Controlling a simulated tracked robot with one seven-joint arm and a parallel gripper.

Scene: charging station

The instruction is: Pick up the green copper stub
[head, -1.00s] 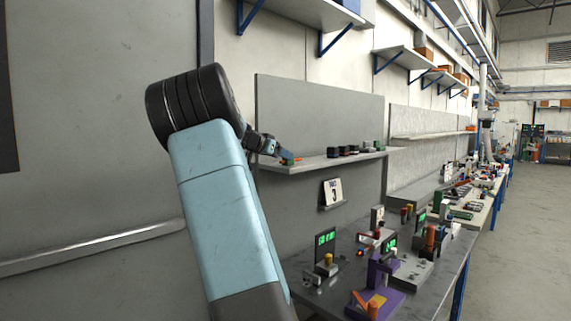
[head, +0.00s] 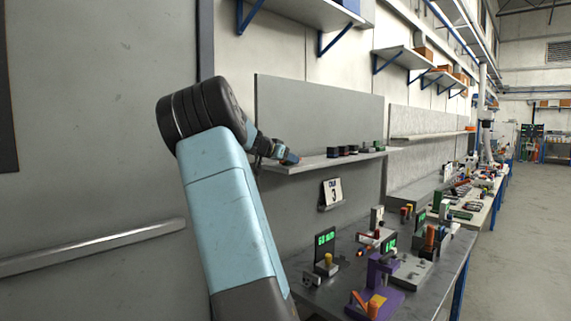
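My gripper (head: 288,157) is small in the head view, at the left end of the wall shelf (head: 310,166), just above or at its surface. Its fingers are too small and too dark to tell open from shut. No green copper stub can be made out clearly at the gripper; anything there is hidden behind the gripper. A small greenish piece (head: 378,145) stands at the right end of the row on the same shelf; I cannot tell whether it is a stub.
Several dark small parts (head: 343,151) stand in a row right of my gripper. The workbench (head: 330,295) carries a purple fixture (head: 378,285) and small displays (head: 325,240). A grey back panel (head: 310,110) rises behind the shelf.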

